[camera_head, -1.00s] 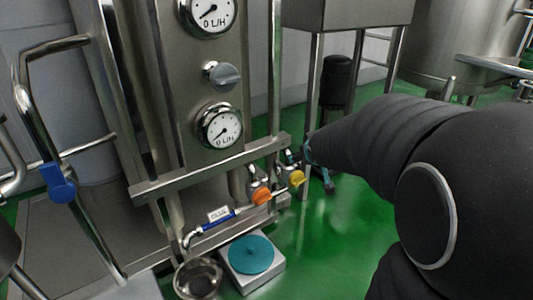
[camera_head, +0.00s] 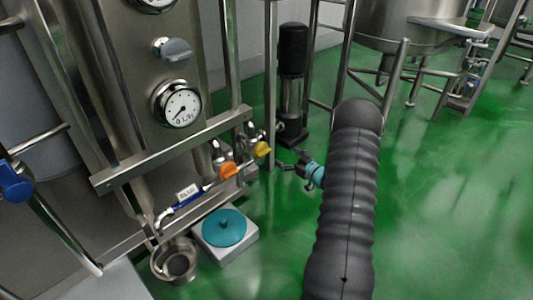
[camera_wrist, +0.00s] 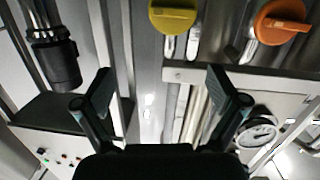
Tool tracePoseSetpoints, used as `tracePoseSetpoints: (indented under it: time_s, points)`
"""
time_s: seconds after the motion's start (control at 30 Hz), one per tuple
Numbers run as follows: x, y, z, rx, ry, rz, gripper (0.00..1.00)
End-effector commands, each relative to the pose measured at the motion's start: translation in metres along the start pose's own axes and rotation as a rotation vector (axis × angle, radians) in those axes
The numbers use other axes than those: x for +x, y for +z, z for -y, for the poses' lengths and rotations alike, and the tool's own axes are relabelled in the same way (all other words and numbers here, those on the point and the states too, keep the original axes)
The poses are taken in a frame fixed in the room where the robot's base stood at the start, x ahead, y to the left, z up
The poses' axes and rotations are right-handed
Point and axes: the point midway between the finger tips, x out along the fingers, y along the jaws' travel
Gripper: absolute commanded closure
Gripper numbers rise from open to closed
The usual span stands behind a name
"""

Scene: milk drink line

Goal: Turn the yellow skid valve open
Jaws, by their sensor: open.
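The yellow skid valve (camera_head: 262,149) sits at the right end of the skid's lower rail, beside the orange valve (camera_head: 228,171). In the wrist view the yellow valve handle (camera_wrist: 173,15) is at the top centre, with the orange handle (camera_wrist: 281,21) to its right. My gripper (camera_head: 287,167) is just right of and slightly below the yellow valve, apart from it. In the wrist view my gripper (camera_wrist: 161,92) has its two fingers spread wide with nothing between them. The yellow handle lies beyond the fingertips.
A blue-handled valve (camera_head: 180,205) is to the left on the skid. A teal-topped white box (camera_head: 223,228) and a metal cup (camera_head: 175,262) stand below. A black pump (camera_head: 292,80) stands behind my gripper. Green floor (camera_head: 430,200) is clear on the right.

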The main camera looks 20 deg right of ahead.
Motion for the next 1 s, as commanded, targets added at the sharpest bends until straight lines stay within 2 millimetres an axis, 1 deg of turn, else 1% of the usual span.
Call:
tracePoseSetpoints:
  time_s: [0.03, 0.13, 0.27, 0.4, 0.47, 0.57, 1.0]
  points:
    - [-0.006, 0.015, 0.001, 0.022, -0.016, -0.025, 0.04]
    - [-0.014, 0.032, 0.004, 0.052, -0.046, -0.073, 0.04]
    - [-0.021, 0.044, 0.008, 0.076, -0.068, -0.109, 0.04]
    - [-0.017, 0.046, 0.01, 0.082, -0.077, -0.123, 0.04]
    - [-0.011, 0.045, 0.011, 0.082, -0.078, -0.123, 0.04]
    - [0.004, 0.043, 0.012, 0.08, -0.078, -0.122, 0.04]
    - [0.083, 0.033, 0.017, 0.08, -0.076, -0.121, 0.04]
